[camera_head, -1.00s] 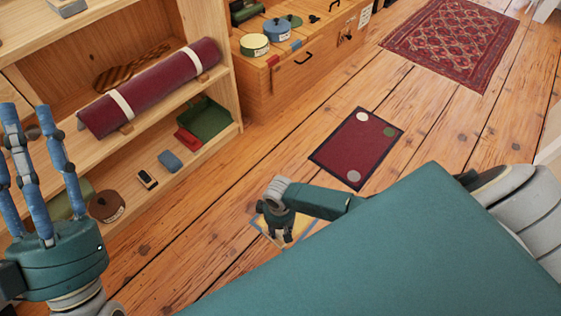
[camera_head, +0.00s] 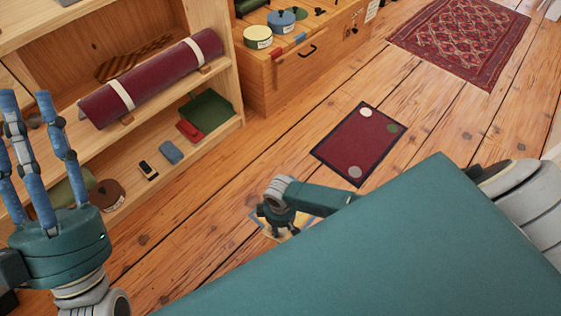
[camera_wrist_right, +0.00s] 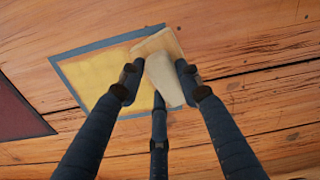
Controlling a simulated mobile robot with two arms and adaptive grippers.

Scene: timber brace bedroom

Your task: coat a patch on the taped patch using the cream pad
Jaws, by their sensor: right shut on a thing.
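The taped patch (camera_head: 256,214) is a blue-taped frame on the floorboards, partly hidden under my right gripper (camera_head: 279,228) in the head view. In the right wrist view its inside is yellow, and the taped patch (camera_wrist_right: 95,75) has the cream pad (camera_wrist_right: 166,80) over its right side. My right gripper (camera_wrist_right: 160,92) is shut on this pale block-like pad, with fingers on both sides of it. I cannot tell whether the pad touches the floor. My left gripper (camera_head: 35,120) is raised at the left, its blue fingers spread and empty.
A maroon mat (camera_head: 345,140) with three round discs lies beyond the patch. A wooden shelf (camera_head: 190,150) at left holds a rolled maroon mat (camera_head: 150,80) and small items. A wooden chest (camera_head: 285,65) and patterned rug (camera_head: 462,40) are behind. Floor between is clear.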

